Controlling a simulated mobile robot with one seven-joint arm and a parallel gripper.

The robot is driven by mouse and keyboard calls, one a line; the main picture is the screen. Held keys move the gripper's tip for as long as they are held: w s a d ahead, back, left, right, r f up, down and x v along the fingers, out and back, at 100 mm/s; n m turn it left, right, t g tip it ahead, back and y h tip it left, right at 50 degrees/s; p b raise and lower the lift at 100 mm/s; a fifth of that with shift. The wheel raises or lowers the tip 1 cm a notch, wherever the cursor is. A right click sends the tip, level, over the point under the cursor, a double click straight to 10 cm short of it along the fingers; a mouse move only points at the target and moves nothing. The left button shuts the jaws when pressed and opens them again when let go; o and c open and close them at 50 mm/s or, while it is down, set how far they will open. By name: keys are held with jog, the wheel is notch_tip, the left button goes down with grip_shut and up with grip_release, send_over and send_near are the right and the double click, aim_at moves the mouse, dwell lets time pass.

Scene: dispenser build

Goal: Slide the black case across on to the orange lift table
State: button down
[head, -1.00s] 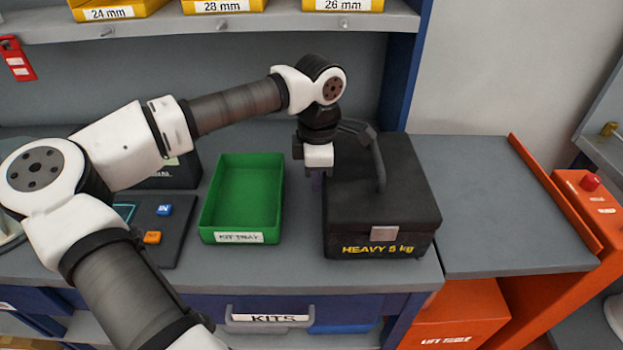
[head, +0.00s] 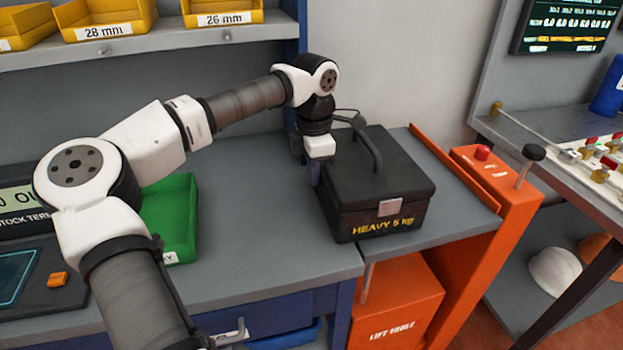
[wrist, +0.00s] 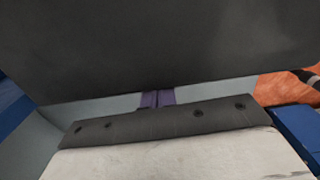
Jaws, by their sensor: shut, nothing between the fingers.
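The black case (head: 367,200), marked "HEAVY 5 kg", stands upright with its handle up. Most of it is over the grey top of the orange lift table (head: 455,222); its left edge lies near the seam with the bench, partly hidden. My gripper (head: 315,180) points down at the case's left side, shut and empty. Its purple fingers seem to touch that side. In the wrist view the purple fingertips (wrist: 157,98) are together next to the dark case (wrist: 160,45), which fills the upper part.
The grey bench (head: 260,240) is clear just left of the case. A green tray (head: 175,215) is farther left, partly behind my arm. The lift table has a raised orange edge (head: 455,170) on its right. A rack with lamps and parts (head: 590,150) stands beyond.

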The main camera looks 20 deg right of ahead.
aim_at(366, 153)
jog(key=d+p, duration=0.1)
jog(key=d, duration=1)
jog(key=shift+d, duration=0.25)
jog(key=shift+a, duration=0.1)
